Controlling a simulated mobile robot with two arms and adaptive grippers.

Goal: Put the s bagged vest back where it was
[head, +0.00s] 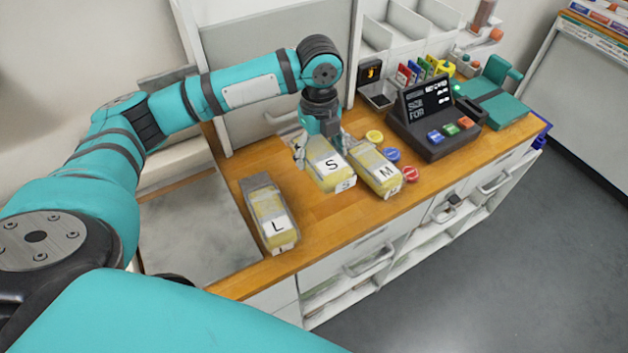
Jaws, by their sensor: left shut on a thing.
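The S bagged vest (326,172) is a yellow pack in clear wrap with a white label marked S. It is at the wooden counter, between the L bagged vest (269,216) on the left and the M bagged vest (375,169) close on its right. My left gripper (322,150) points down over the far end of the S bagged vest and is shut on it. The fingertips are partly hidden. I cannot tell whether the pack touches the counter. My right gripper is not in view.
Yellow, blue and red discs (392,155) lie right of the M vest. A black display unit (435,115) with coloured buttons and a teal device (492,95) stand farther right. Bare counter (308,207) shows between the L and S vests.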

